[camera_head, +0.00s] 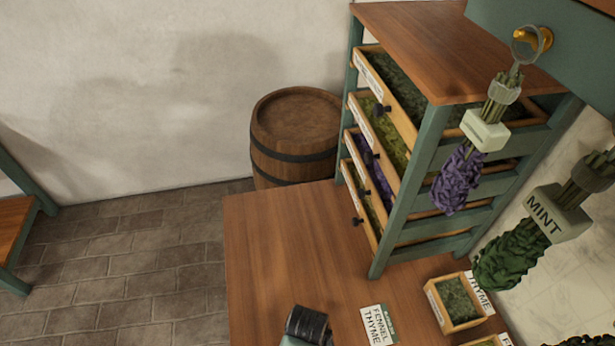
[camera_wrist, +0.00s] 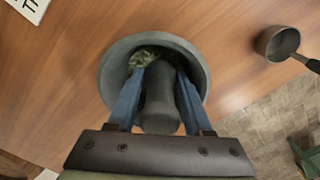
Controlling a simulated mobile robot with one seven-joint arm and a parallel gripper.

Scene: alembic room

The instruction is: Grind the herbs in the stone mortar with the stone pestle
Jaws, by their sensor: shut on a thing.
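In the wrist view the grey stone mortar (camera_wrist: 116,68) stands on the wooden table. Green herbs (camera_wrist: 146,57) show at its far left inside wall. My gripper (camera_wrist: 160,85) has its two blue fingers on either side of the grey stone pestle (camera_wrist: 159,105) and is shut on it. The pestle's lower end reaches into the mortar, and its tip is hidden. In the head view only a dark part of my arm shows at the bottom edge; the mortar and pestle are out of that picture.
A small dark pan (camera_wrist: 277,43) lies right of the mortar, near the table edge. In the head view a card reading fennel and thyme (camera_head: 378,325) and a thyme box (camera_head: 455,302) lie on the table (camera_head: 270,240). A drawer rack (camera_head: 420,170) stands behind. Herb bundles hang right.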

